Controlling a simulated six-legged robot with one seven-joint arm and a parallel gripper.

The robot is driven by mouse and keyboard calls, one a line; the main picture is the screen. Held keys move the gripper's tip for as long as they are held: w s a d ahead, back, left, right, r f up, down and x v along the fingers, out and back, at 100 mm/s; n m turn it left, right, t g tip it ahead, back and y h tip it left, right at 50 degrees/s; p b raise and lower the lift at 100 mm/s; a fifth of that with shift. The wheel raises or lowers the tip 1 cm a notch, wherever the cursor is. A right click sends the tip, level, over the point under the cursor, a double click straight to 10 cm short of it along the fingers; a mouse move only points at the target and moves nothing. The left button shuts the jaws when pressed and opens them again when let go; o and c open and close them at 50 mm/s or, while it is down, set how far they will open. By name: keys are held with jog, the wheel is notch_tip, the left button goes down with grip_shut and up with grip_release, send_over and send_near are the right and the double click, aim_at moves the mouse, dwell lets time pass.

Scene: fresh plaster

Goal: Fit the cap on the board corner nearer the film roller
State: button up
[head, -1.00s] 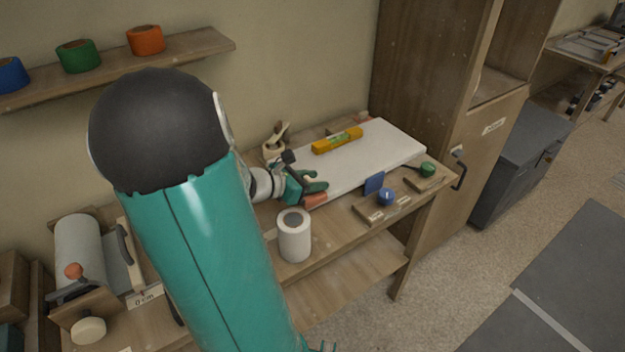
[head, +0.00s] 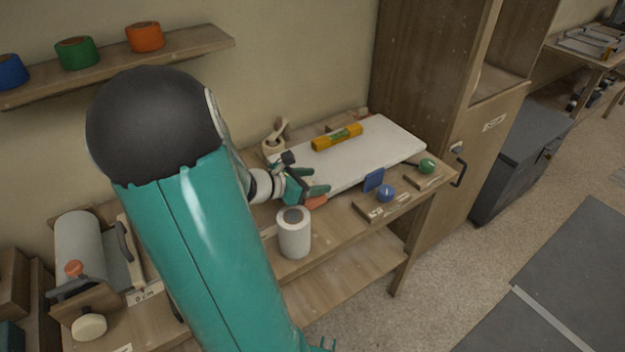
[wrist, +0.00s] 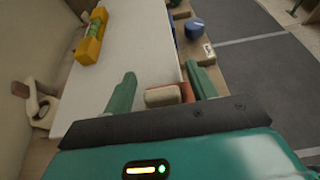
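The white board (head: 375,150) lies flat on the bench; it fills the upper middle of the wrist view (wrist: 125,50). An orange cap (head: 316,203) shows at the board's near left corner, partly hidden by my gripper. In the wrist view the orange cap (wrist: 187,92) and a cream block beside it (wrist: 163,96) show between my fingertips. My gripper (wrist: 163,85) is open, with a gap between the left finger and the cream block. I cannot tell how fully the cap sits on the corner. The film roller (head: 80,250) stands at the bench's left end.
A yellow level (head: 337,137) lies on the board. A white roll (head: 294,235) stands close to my gripper. A blue knob (head: 386,193), a blue plate (head: 373,180) and a green knob (head: 427,166) sit along the right front edge. A tape dispenser (head: 274,138) is behind.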

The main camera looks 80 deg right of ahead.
jog(key=shift+r, duration=0.3)
jog(key=w+a+r+m+t+y, duration=0.25)
jog(key=w+a, duration=0.35)
jog(key=a, duration=0.4)
jog(key=w+a+r+m+t+y, duration=0.1)
jog(key=w+a+r+m+t, duration=0.15)
jog(key=w+a, duration=0.45)
jog(key=w+a+r+m+t+y, duration=0.15)
jog(key=w+a+t, duration=0.25)
jog(key=a, duration=0.8)
jog(key=a+r+m+t+y, duration=0.1)
jog(key=a+r+t+y, duration=0.1)
jog(key=a, duration=0.7)
jog(key=w+a+r+m+t+y, duration=0.1)
jog(key=a+r+m+t+y, duration=0.1)
jog(key=a, duration=0.6)
jog(key=shift+w+a+r+t+y, duration=0.15)
jog(key=shift+a+r+t+y, duration=0.25)
jog(key=shift+r+t+y, duration=0.4)
